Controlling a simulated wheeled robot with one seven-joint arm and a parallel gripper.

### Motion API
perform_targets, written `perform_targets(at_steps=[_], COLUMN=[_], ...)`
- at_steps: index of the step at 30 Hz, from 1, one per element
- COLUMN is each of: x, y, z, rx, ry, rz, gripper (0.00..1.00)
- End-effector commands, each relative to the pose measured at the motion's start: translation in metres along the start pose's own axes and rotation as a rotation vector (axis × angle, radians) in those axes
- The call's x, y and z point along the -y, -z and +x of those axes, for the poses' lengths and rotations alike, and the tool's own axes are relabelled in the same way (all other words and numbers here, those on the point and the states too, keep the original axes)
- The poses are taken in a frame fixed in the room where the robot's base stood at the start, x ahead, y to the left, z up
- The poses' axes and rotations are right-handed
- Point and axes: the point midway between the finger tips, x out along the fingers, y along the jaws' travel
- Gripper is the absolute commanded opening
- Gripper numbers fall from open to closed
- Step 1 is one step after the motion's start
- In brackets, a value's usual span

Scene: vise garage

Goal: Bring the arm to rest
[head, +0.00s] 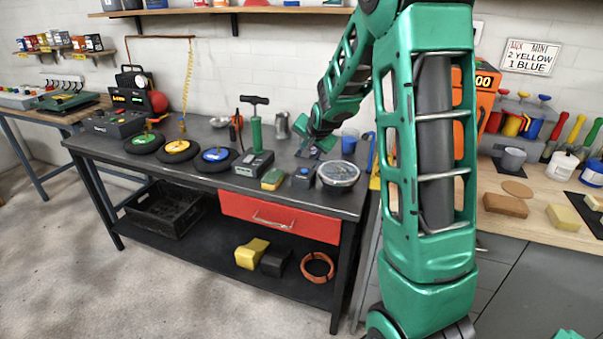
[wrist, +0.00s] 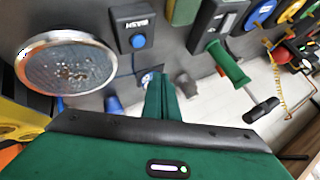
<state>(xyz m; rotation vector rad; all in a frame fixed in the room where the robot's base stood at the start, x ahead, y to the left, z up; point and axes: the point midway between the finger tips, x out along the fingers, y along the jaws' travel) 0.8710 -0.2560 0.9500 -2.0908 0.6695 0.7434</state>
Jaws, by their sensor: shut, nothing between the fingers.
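My green arm rises on the right in the head view and reaches back to the left over the dark workbench (head: 350,203). My gripper (head: 310,150) is small and partly hidden there, above the back right part of the bench. In the wrist view my gripper (wrist: 162,92) shows as two green fingers pressed together with nothing between them. The fingers appear apart from the round metal-rimmed dish (wrist: 70,65), the box with a blue button (wrist: 135,30) and the green hand pump (wrist: 230,65).
The dish (head: 338,174), hand pump (head: 255,130), button box (head: 304,177) and a blue cup (head: 349,140) stand near my gripper on the bench. A metal cup (head: 282,126) stands behind. A wooden worktop (head: 535,205) is at right. Bare floor (head: 190,285) lies in front.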

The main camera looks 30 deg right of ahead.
Motion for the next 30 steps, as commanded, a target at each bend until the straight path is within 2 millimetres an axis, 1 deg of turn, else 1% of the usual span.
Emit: perform_targets(at_steps=[22,23,26,29,30], x=[-0.001,-0.002,-0.013,-0.035,-0.045], y=[0.0,0.0,-0.003,-0.01,-0.014], z=[-0.002,-0.004,-0.021,-0.051,-0.066], rx=[0.001,0.003,0.02,0.058,0.079], ry=[-0.003,-0.007,-0.037,-0.096,-0.123], rz=[-0.003,-0.006,-0.035,-0.087,-0.113], gripper=[0.0,0.0,0.0,0.0,0.0])
